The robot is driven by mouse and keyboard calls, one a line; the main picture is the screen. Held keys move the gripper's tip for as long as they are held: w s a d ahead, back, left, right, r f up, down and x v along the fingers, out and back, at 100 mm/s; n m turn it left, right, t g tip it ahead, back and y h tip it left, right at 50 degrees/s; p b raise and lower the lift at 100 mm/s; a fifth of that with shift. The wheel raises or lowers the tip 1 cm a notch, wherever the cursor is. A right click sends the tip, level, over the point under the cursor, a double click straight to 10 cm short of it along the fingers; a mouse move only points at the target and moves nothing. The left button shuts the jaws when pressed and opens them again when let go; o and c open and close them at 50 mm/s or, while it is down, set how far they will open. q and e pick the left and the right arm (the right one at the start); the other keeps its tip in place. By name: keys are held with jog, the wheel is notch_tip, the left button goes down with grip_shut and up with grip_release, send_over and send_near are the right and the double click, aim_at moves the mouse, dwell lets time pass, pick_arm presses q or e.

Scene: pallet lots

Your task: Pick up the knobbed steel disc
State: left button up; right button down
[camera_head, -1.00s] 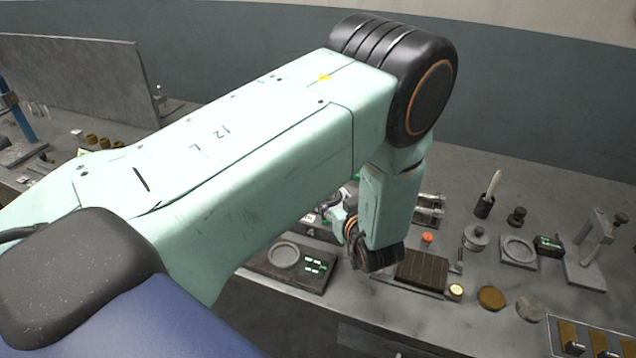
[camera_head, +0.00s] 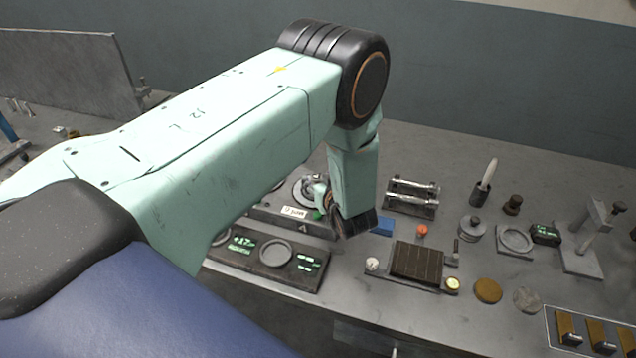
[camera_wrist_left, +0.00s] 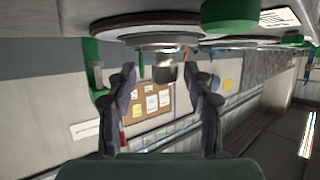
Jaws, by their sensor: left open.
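A round steel disc with a knob (camera_wrist_left: 163,72) shows in the left wrist view, its knob between my left gripper's (camera_wrist_left: 163,84) two fingertips, with a gap on each side. In the head view a steel disc (camera_head: 305,188) lies on a dark labelled device just left of my left gripper (camera_head: 324,200), partly hidden by it. The gripper is open and empty. My right gripper is not in view.
A dark panel with green displays (camera_head: 265,255) lies in front of the device. A ribbed brown block (camera_head: 416,262), a rack with steel rods (camera_head: 412,195) and a blue block (camera_head: 382,226) stand right of my wrist. Bare bench shows along the front edge.

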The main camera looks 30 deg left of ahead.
pick_arm(q)
jog(key=shift+a+f, duration=0.25)
jog(key=shift+a, duration=0.6)
jog(key=shift+w+d, duration=0.3)
jog(key=shift+w, duration=0.05)
jog(key=shift+c, duration=1.3)
jog(key=shift+s+a, duration=0.25)
jog(key=c, duration=0.6)
jog(key=shift+w+d, duration=0.2)
grip_shut()
